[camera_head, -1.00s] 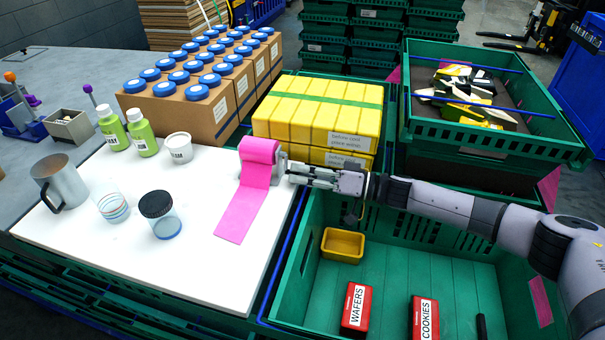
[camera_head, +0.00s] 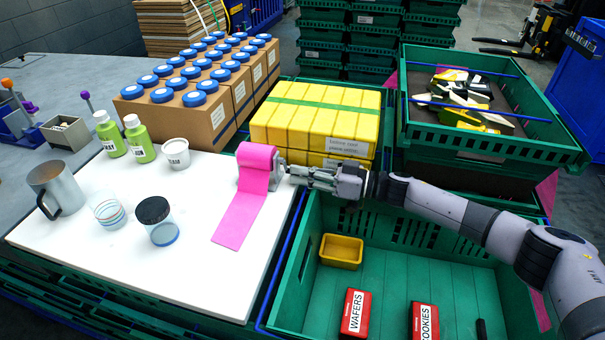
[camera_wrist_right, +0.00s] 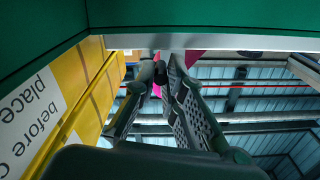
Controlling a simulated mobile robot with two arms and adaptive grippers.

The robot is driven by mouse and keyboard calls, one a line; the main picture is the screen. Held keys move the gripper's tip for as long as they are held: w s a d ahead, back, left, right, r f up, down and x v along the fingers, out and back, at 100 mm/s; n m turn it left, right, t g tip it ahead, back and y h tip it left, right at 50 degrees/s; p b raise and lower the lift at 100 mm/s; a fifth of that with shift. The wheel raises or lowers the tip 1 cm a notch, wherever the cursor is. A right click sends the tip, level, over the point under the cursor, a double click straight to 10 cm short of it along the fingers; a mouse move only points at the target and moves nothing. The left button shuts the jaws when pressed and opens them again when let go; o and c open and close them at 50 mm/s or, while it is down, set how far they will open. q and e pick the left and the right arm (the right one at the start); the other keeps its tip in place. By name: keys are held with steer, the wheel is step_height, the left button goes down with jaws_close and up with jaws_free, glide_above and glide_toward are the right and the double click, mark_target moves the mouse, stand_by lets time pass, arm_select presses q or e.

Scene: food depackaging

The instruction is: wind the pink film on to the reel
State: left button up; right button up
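The pink film (camera_head: 242,215) is wound on a reel at the right back edge of the white board. A flat tail of it lies forward and left across the board. The reel's grey stand (camera_head: 279,166) shows beside the roll. My right gripper (camera_head: 289,172) reaches in from the right, its fingertips at the reel's right side. In the right wrist view its fingers (camera_wrist_right: 164,66) come together around a small dark part, apparently the reel's crank handle (camera_wrist_right: 159,76). Pink shows just beyond the tips. The handle is mostly hidden by the fingers. My left gripper is not in view.
On the white board (camera_head: 120,260) stand a metal mug (camera_head: 57,190), two clear jars, green bottles and a white tub. Yellow packs (camera_head: 318,117) stand close behind my right gripper. A green crate (camera_head: 400,275) with red boxes and a yellow tray lies below my right arm.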

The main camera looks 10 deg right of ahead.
steer(key=shift+o, duration=1)
steer(key=v, duration=1.2)
steer(key=shift+o, duration=0.2)
